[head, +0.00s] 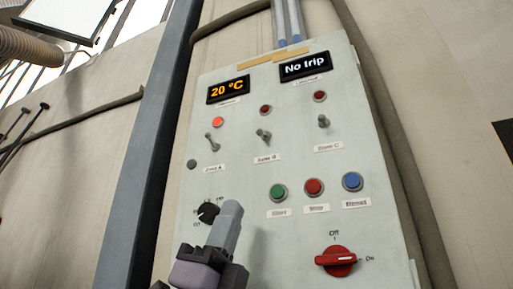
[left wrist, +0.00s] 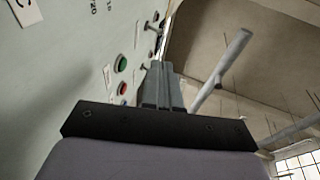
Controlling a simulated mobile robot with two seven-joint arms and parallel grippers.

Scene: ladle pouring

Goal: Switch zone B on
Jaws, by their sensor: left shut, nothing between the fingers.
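The zone B switch (head: 263,135) is a small metal toggle in the middle of the upper row on the pale panel (head: 240,165). Its label sits below it and a dark red lamp (head: 265,109) above it. I cannot tell its exact lever position. My left gripper (head: 230,210) is shut and empty, pointing up in front of the lower left of the panel, below the toggle and apart from it. In the left wrist view, its closed fingers (left wrist: 161,82) extend past the green button (left wrist: 121,64). My right gripper is not in view.
The zone A toggle (head: 212,142), with a bright red lamp (head: 218,122), and zone C toggle (head: 323,121) flank it. Green (head: 278,193), red (head: 314,187) and blue (head: 352,181) buttons sit below. A black knob (head: 208,212) is beside my gripper; a red rotary switch (head: 336,261) is lower right.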

